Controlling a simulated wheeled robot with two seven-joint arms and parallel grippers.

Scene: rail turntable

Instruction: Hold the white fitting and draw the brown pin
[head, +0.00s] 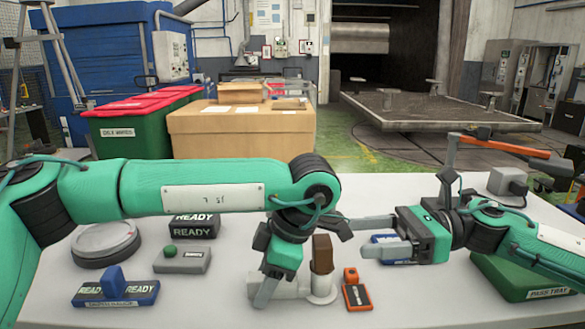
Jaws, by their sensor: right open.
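The white fitting (318,289) lies on the pale table, with a round base at its right end. The brown pin (322,254) stands upright in that end. My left gripper (268,284) comes down at the fitting's left end. One grey finger shows in front of the fitting; the other is hidden, so I cannot tell whether it grips. My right gripper (374,237) is open, its two fingers pointing left toward the pin. They are to the right of the pin and appear apart from it.
A blue holder (115,290), a grey box with a green knob (182,260) and a round grey disc (105,242) are at left. A green pass tray (530,282) is at right. A blue object is partly hidden behind my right gripper.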

